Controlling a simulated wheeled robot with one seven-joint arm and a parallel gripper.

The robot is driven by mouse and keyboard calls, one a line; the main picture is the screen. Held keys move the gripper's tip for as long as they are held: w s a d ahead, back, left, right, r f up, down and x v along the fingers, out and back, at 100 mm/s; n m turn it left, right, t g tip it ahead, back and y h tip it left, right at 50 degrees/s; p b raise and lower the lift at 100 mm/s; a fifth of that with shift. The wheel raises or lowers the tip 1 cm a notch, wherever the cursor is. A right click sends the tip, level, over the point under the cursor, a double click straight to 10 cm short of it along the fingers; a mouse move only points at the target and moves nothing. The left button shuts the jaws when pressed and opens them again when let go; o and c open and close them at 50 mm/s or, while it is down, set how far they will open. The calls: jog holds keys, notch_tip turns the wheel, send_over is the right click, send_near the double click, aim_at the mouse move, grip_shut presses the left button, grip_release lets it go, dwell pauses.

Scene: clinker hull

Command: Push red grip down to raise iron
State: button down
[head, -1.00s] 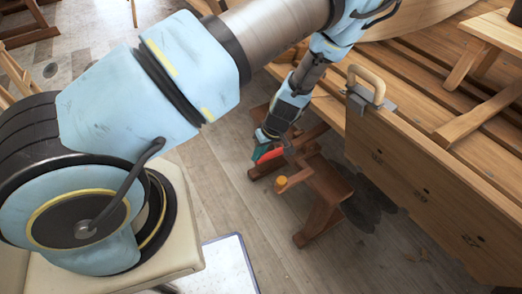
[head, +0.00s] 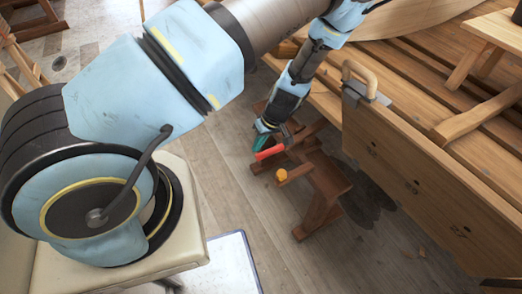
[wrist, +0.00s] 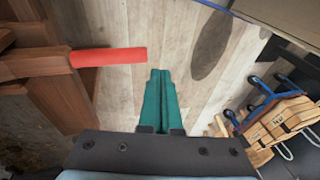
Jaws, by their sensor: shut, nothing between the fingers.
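The red grip (head: 269,152) is a short bar on the end of a wooden lever on a brown wooden stand (head: 325,182). In the wrist view the red grip (wrist: 108,57) points right from the wooden arm at upper left. My gripper (head: 260,143) has teal fingers, shut together and empty. In the wrist view my gripper (wrist: 160,75) lies just right of the grip's free end, with a small gap, so they look apart. In the head view the fingers sit close to the grip's far left side. I cannot make out the iron.
Wooden-handled tools (wrist: 275,125) show at right in the wrist view.

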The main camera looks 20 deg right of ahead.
notch_tip(320, 180, up, 9)
jog(key=s+b, duration=0.1)
jog(key=shift+s+d+r, duration=0.2)
jog(key=shift+s+d, duration=0.05)
jog(key=shift+s, duration=0.05)
dwell(0.4)
